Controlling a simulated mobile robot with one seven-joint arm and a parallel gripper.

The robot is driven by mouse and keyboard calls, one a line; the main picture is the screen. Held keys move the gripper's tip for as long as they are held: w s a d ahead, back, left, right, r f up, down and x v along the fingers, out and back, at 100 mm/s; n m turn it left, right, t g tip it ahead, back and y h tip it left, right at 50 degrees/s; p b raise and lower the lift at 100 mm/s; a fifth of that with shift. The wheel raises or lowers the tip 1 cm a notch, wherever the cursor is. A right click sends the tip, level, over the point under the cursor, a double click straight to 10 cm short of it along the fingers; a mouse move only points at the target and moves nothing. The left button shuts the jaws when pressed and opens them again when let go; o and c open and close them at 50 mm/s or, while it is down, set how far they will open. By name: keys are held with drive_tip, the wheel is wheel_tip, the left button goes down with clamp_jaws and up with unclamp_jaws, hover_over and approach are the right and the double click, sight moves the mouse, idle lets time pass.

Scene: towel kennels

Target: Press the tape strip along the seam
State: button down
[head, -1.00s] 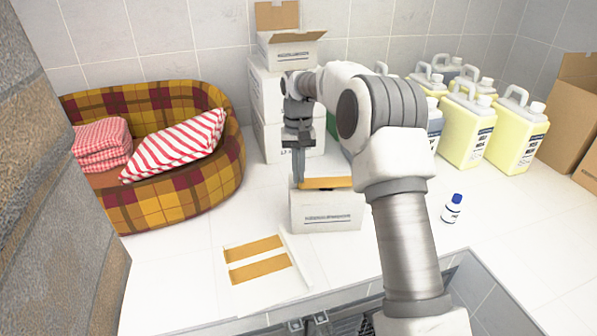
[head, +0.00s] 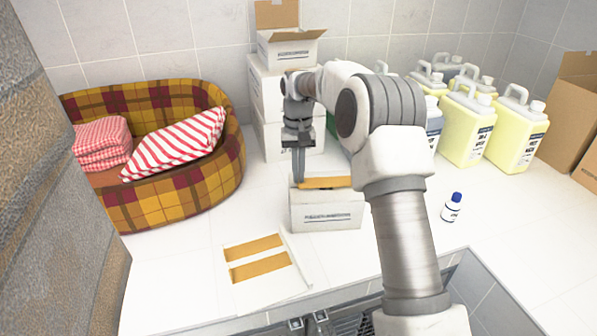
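A brown tape strip (head: 327,182) lies along the top of a small white box (head: 327,212) in the middle of the floor. My gripper (head: 298,180) points straight down at the left end of the strip, with its fingertips at the top of the box. The fingers look close together, but I cannot make out a gap or whether they touch the strip. My arm covers the right end of the box. Two more brown tape strips (head: 256,247) lie on a white sheet (head: 284,281) in front and to the left.
A plaid pet bed (head: 165,203) with a striped cushion and folded towels stands left. Stacked white boxes (head: 262,100) stand behind my gripper. Several yellow jugs (head: 464,130) and a brown carton (head: 575,112) are at right.

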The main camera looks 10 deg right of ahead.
drive_tip(key=shift+f+b, duration=0.3)
drive_tip(key=shift+f, duration=0.25)
idle(0.7)
idle(0.3)
drive_tip(key=shift+c, duration=2.2)
unclamp_jaws()
drive_tip(key=shift+r, duration=0.1)
drive_tip(key=shift+r+p, duration=2.1)
drive_tip(key=shift+r, duration=0.35)
